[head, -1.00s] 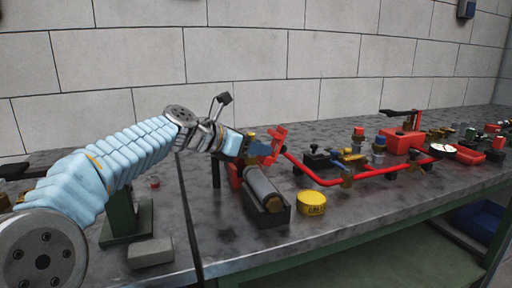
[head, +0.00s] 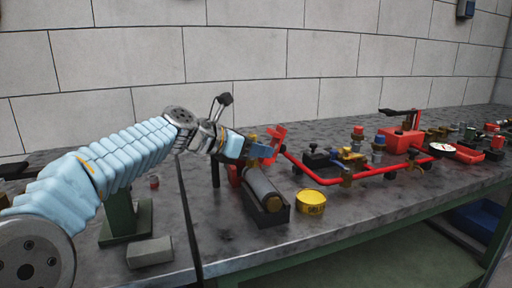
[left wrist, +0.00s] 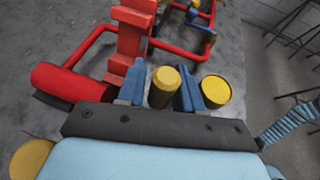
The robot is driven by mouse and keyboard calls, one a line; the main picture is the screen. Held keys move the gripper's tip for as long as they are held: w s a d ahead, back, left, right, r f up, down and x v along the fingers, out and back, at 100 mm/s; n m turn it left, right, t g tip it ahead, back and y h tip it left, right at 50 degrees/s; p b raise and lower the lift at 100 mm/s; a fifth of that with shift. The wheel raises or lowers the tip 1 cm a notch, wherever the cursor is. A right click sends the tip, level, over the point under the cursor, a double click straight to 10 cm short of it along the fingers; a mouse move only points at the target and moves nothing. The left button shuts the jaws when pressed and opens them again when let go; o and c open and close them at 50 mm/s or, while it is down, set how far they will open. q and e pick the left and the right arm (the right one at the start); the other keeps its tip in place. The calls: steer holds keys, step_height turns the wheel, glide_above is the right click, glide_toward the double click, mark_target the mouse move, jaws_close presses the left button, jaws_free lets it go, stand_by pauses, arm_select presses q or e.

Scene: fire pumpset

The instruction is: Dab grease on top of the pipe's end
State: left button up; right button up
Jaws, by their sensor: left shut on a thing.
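My left gripper (head: 268,150) is above the bench, just behind the dark cylinder. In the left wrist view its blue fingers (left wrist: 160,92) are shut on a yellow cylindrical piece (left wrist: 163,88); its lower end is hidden. A yellow grease tin (head: 311,203) stands on the bench to the right and front of the gripper, apart from it. A round yellow thing (left wrist: 215,91), likely this tin, shows beside the right finger. The red pipe (head: 330,182) runs right from near the gripper; its near end is partly hidden by the gripper and red stand.
A dark cylinder with a brass end lies in a black tray (head: 270,218) below the gripper. A red stand (head: 277,136) rises close to the fingers. Valves and a red box (head: 400,141) stand farther right. The bench front right of the tin is clear.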

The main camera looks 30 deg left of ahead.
arm_select(q)
steer(key=shift+s+d, duration=0.3)
steer(key=shift+w+a, duration=0.1)
steer(key=shift+w, duration=0.05)
stand_by(1.2)
steer(key=shift+w+a, duration=0.7)
steer(key=shift+a, duration=0.1)
steer(key=shift+s+d, duration=0.1)
steer(key=shift+d, duration=0.05)
stand_by(1.0)
steer(key=shift+s+d, duration=0.75)
steer(key=shift+d, duration=0.05)
steer(key=shift+w+a, duration=0.15)
stand_by(1.0)
